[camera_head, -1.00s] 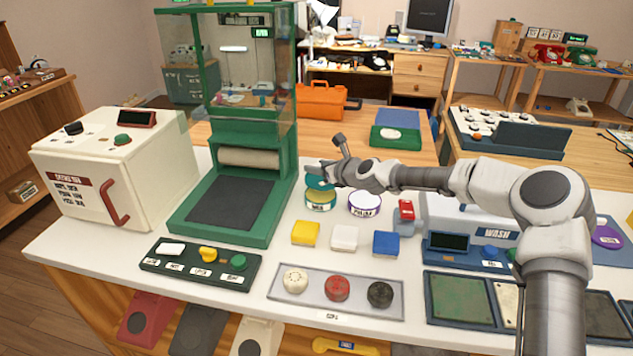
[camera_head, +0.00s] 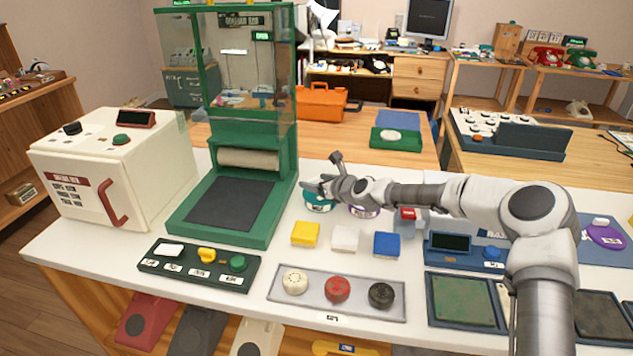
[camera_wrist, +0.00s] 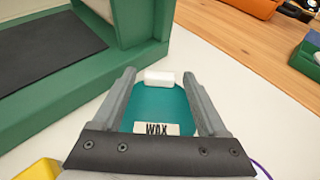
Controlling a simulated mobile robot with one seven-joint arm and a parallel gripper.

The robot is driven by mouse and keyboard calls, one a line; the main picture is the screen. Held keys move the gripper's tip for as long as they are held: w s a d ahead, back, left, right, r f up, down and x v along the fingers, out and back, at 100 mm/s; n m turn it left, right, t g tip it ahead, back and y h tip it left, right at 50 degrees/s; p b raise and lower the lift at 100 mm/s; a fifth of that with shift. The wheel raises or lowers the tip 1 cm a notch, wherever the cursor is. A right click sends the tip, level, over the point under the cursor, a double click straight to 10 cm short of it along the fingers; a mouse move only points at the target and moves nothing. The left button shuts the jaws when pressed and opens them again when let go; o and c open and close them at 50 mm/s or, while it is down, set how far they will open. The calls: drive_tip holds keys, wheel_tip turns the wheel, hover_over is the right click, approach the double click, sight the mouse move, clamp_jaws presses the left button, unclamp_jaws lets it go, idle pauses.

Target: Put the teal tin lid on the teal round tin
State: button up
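The teal round tin (camera_head: 318,209), labelled WAX, stands on the white bench, just right of the green press. The teal tin lid (camera_head: 321,196) covers its top and looks level; no open rim shows. In the wrist view the lid (camera_wrist: 160,103) fills the space between my fingers, with its white knob (camera_wrist: 158,78) near the fingertips. My gripper (camera_wrist: 158,73) is open, with a gap on each side of the knob. In the head view my gripper (camera_head: 314,185) is right over the lid and partly hides it.
A purple-rimmed tin (camera_head: 364,211) stands close on the right, partly under my wrist. A purple lid (camera_head: 606,236) lies far right. Yellow (camera_head: 305,233), white (camera_head: 345,238) and blue (camera_head: 386,244) blocks sit in front. The green press (camera_head: 240,225) is close on the left.

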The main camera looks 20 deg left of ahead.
drive_tip(key=shift+r, duration=0.15)
drive_tip(key=shift+r, duration=0.15)
drive_tip(key=p+v, duration=0.1)
drive_tip(key=v, duration=1.1)
drive_tip(key=shift+p, duration=0.3)
